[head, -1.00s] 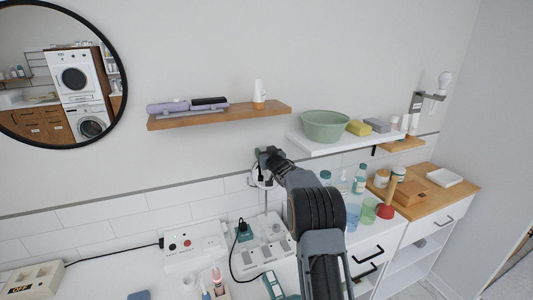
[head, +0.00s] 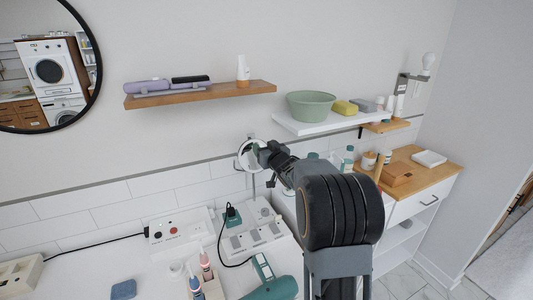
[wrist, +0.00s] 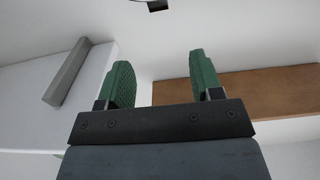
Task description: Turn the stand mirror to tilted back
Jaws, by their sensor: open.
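The stand mirror (head: 244,163) is a small round mirror with a pale rim on a thin stem, standing on the counter near the wall in the head view. My gripper (head: 256,147) is at its upper right side and overlaps it in the picture. Part of the mirror's face is hidden, and I cannot tell whether they touch or how far it tilts. In the wrist view my gripper (wrist: 163,75) is open, its green pads apart with nothing between them. I cannot make out the mirror there.
A wooden shelf (head: 205,94) and a white shelf (head: 310,125) with a green bowl (head: 311,104) are above. A white socket box (head: 181,234), a teal dryer (head: 272,283) and a cup of brushes (head: 207,283) stand on the counter. A round wall mirror (head: 45,65) hangs at left.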

